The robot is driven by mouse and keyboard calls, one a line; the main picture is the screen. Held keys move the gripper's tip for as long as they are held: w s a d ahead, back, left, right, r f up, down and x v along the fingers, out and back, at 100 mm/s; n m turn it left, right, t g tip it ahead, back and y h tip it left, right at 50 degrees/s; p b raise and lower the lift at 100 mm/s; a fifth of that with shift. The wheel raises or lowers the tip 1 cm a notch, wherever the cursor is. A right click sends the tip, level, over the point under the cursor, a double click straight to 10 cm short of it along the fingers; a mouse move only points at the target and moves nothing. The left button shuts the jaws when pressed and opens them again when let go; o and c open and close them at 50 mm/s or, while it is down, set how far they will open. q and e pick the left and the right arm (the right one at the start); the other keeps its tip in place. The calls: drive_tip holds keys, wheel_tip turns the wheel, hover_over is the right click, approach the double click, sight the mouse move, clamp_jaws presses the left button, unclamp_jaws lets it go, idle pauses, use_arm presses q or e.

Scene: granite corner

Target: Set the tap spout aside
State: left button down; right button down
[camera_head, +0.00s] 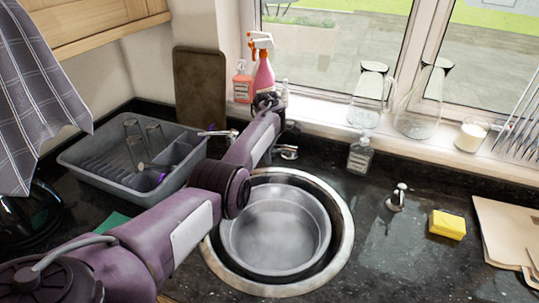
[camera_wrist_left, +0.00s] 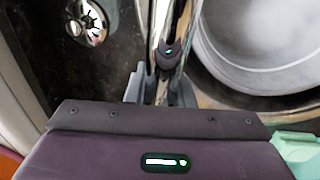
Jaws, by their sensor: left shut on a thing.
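The chrome tap spout (camera_wrist_left: 160,25) runs as a narrow bright bar down the left wrist view, beside the sink rim. My left gripper (camera_wrist_left: 160,92) is shut on it, with one grey finger on each side. In the head view my left arm reaches across from the lower left to behind the sink; it hides the fingers and most of the spout. A chrome tap fitting (camera_head: 288,152) shows just right of my forearm. My right gripper is in neither view.
A metal basin (camera_head: 275,232) sits in the round sink (camera_head: 345,235). A grey dish rack (camera_head: 90,160) with glasses stands left. A soap bottle (camera_head: 360,155), a chrome dispenser (camera_head: 397,197) and a yellow sponge (camera_head: 447,225) stand right. Dark worktop (camera_head: 390,255) lies bare at front right.

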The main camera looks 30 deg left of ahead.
use_arm(q)
drive_tip(key=shift+w+n, duration=0.3)
drive_tip(key=shift+w, duration=0.1)
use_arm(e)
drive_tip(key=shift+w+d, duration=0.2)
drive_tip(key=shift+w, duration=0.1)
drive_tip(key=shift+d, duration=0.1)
use_arm(q)
drive_tip(key=shift+a, duration=0.1)
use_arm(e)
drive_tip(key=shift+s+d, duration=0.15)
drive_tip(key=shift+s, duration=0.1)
use_arm(q)
drive_tip(key=c, duration=1.3)
unclamp_jaws()
drive_tip(key=shift+o, duration=0.2)
drive_tip(key=r, duration=0.8)
drive_tip(key=shift+s, duration=0.35)
drive_tip(key=shift+f, duration=0.1)
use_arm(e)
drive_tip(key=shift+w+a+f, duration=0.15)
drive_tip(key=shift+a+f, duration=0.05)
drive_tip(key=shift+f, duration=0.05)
